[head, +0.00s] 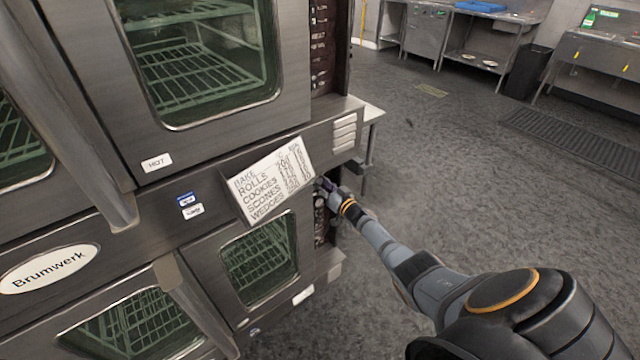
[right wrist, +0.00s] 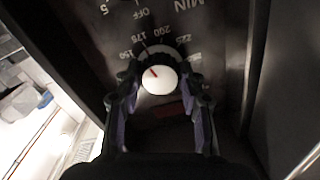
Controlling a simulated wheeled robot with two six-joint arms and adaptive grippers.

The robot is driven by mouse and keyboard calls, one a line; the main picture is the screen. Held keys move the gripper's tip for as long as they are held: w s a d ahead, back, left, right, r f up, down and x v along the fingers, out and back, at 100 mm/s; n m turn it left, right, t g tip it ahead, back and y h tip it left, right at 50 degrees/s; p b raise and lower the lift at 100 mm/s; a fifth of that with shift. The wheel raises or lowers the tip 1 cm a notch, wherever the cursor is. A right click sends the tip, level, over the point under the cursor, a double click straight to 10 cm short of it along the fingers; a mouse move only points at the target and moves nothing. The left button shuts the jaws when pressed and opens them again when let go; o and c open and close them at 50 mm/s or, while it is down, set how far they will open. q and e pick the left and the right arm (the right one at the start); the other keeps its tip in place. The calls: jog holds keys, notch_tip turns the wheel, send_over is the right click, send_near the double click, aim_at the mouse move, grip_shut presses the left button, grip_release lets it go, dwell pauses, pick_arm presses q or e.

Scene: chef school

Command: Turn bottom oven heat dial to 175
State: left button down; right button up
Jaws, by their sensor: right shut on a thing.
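The bottom oven (head: 262,262) stands at the left in the head view, with a strip of controls on its right side. In the right wrist view, the heat dial (right wrist: 160,80) is a white round knob with a small red mark. The mark points up and left, toward the printed 150 and 175; I cannot read its exact setting. My right gripper (right wrist: 158,100) is shut on the heat dial, one finger on each side. In the head view, my right gripper (head: 328,187) reaches the control strip, and its fingertips are partly hidden. My left gripper is not in view.
A paper list (head: 270,180) of baking items hangs on the oven front beside my right gripper. The top oven (head: 200,60) is above. The floor (head: 480,190) to the right is clear, with metal tables (head: 470,40) at the back.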

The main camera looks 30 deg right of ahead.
jog(key=o, duration=1.2)
jog(key=shift+c, duration=0.2)
jog(key=shift+s+f, duration=0.1)
jog(key=shift+s, duration=0.15)
jog(key=s, duration=1.1)
jog(key=shift+s+d, duration=0.25)
jog(key=shift+d, duration=0.2)
